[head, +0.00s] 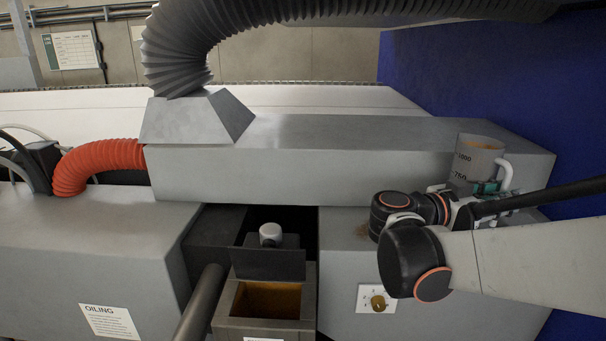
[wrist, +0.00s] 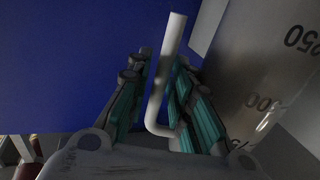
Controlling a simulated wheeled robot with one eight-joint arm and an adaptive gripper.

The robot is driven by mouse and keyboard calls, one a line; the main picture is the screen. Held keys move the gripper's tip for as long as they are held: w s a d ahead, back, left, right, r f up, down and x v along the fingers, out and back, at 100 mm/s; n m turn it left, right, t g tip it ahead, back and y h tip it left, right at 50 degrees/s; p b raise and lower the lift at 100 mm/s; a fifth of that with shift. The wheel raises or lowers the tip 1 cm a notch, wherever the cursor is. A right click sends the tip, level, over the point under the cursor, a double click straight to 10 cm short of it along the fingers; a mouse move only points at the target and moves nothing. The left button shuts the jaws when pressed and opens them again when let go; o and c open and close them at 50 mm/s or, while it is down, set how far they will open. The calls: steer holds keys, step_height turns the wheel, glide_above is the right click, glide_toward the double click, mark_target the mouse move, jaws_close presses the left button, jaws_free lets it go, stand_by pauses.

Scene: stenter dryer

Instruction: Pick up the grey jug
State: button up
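The grey jug (head: 478,160) stands upright on the machine at the right in the head view, with black volume marks and a white handle on its right side. Something amber shows inside its rim. In the wrist view the jug's grey wall (wrist: 265,75) fills the right side, and its white handle (wrist: 170,55) runs between my fingers. My gripper (wrist: 161,62) is open around the handle, with teal pads on both sides. A gap shows between the left pad and the handle; the right pad lies close to it, and contact is unclear. My gripper (head: 487,188) is partly hidden in the head view.
A long grey housing (head: 330,160) runs behind my arm. An open box with amber contents (head: 268,300) stands at the front, beside a dark pipe (head: 200,303). A blue panel (head: 500,80) is at the right. A grey hose (head: 180,50) hangs overhead.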

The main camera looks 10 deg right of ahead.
jaws_close()
steer(key=shift+r, duration=0.1)
